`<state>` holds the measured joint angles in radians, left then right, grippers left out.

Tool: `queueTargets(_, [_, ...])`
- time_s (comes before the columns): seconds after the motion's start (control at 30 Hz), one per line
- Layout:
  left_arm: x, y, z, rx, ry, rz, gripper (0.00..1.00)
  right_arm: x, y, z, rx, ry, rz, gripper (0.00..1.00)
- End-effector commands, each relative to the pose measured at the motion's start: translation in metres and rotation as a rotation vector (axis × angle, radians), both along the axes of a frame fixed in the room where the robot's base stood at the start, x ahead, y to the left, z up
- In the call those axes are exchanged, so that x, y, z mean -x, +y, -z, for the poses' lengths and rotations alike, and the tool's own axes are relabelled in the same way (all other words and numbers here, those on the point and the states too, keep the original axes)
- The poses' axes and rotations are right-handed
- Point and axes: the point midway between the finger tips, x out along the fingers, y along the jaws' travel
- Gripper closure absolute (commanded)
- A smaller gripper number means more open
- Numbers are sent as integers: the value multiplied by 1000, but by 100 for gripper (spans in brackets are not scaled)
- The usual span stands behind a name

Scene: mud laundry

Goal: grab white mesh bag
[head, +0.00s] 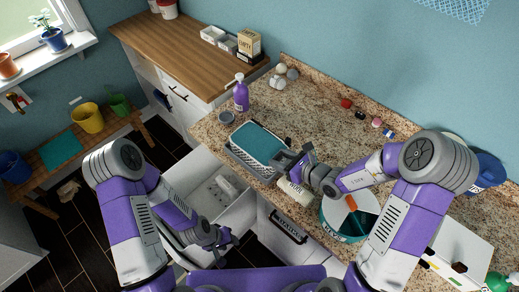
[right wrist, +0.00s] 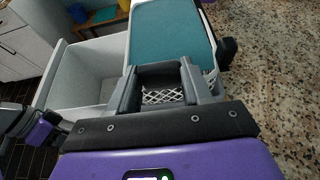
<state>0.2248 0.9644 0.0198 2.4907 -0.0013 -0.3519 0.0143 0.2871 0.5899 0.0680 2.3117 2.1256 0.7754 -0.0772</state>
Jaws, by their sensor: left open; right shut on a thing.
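White mesh, which I take for the white mesh bag (right wrist: 162,97), shows between the fingers of my right gripper (right wrist: 160,76) in the right wrist view. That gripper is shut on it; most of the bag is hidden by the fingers. In the head view my right gripper (head: 284,162) is at the right end of a teal-topped, white-rimmed container (head: 259,143) on the granite counter. The container's teal top (right wrist: 172,35) lies just beyond the fingers in the wrist view. My left gripper (head: 222,240) is open and empty, low in front of the open drawer.
The white drawer (head: 195,165) stands open below the counter, with a pale item (head: 222,188) inside. A cream item (head: 295,192) and a teal tub (head: 345,222) are close to my right arm.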

Motion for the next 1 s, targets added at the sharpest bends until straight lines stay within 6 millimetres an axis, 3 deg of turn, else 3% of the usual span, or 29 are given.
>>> queueTargets(0.03, [0,0,0,0,0,0,57,0,0,0,0,0,0,78])
queueTargets(0.2, [0,0,0,0,0,0,57,0,0,0,0,0,0,100])
queueTargets(0.57, [0,0,-1,0,0,0,57,-1,0,-6,-1,-5,0,100])
queueTargets(0.77, [0,0,-5,0,0,0,57,-1,0,-29,0,-7,-2,100])
queueTargets(1.0, [0,0,-15,0,0,0,57,-1,0,-80,2,-11,-2,100])
